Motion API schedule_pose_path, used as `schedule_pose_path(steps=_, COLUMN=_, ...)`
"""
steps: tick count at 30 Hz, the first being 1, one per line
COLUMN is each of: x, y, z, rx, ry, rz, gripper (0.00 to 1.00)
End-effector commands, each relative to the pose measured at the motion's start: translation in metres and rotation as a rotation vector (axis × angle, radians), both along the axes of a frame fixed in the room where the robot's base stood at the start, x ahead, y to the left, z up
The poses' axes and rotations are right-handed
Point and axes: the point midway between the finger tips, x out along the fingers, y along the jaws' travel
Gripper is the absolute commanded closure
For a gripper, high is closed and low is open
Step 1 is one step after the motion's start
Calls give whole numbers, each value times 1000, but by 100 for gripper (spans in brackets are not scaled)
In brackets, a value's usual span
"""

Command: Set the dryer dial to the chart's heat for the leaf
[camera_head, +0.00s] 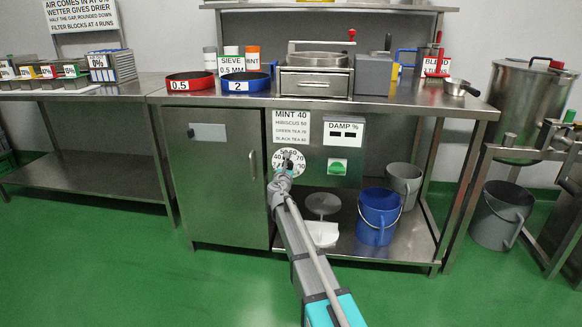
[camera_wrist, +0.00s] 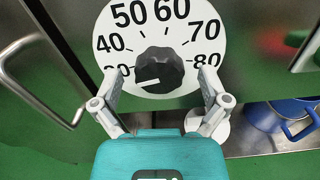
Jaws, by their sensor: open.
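The dryer dial (camera_head: 289,158) is a white disc with a black knob (camera_wrist: 160,66) on the steel cabinet front. In the wrist view its scale shows 40 to 80 clearly, with a mostly hidden number at lower left. The knob's white pointer mark points left and slightly down, below the 40. My gripper (camera_wrist: 160,88) is open, its fingers spread either side of the knob at the disc's lower part; contact is not visible. The heat chart (camera_head: 291,127) above the dial reads Mint 40, Hibiscus 50, and green tea and black tea in smaller print.
Right of the dial are a DAMP % display (camera_head: 343,132) showing dashes and a green switch (camera_head: 337,167). A door handle (camera_head: 252,165) stands out at left. A blue bucket (camera_head: 379,217) and grey bucket (camera_head: 404,182) stand on the low shelf.

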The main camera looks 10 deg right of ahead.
Motion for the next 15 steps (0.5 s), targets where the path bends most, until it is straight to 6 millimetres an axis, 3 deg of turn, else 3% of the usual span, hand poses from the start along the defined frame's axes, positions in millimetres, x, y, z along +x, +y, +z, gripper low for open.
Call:
schedule_pose_path(steps=14, x=8, y=-3, z=0, rx=0, ry=0, rz=0, gripper=5)
schedule_pose_path(steps=15, x=8, y=-3, z=0, rx=0, ry=0, rz=0, gripper=11)
